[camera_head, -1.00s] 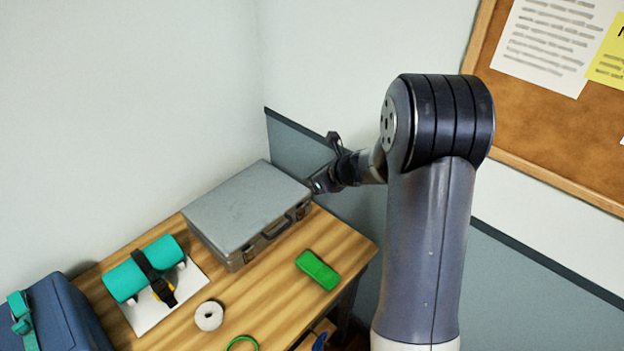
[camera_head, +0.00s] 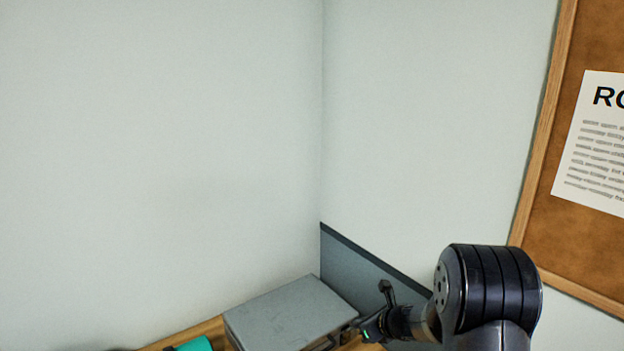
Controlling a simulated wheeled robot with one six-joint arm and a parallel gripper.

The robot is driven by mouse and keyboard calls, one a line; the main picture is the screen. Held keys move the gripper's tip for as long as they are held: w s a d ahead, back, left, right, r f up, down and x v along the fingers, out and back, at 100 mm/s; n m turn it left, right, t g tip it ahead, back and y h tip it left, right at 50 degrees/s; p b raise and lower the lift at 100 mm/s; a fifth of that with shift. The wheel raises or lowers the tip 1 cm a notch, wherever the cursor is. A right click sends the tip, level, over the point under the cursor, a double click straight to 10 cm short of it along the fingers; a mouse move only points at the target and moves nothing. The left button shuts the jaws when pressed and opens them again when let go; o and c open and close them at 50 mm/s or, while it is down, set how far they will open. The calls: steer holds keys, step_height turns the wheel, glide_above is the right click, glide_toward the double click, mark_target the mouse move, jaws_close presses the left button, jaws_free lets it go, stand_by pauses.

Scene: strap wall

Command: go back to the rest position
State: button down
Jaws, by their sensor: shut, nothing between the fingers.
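My gripper (camera_head: 366,332) is low in the picture, right of the middle, at the right end of a grey case (camera_head: 285,315). It looks small and dark here, and its fingers are shut with nothing seen between them. I cannot tell whether it touches the case. My arm's dark ringed joint (camera_head: 495,290) stands at the lower right.
The case lies on a wooden table (camera_head: 208,330), mostly cut off by the bottom edge. A teal piece (camera_head: 195,344) shows beside it. Pale walls meet behind the table. A cork board (camera_head: 590,150) with a paper (camera_head: 600,140) hangs at the right.

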steer(key=shift+f+b, duration=0.5)
steer(key=shift+f, duration=0.5)
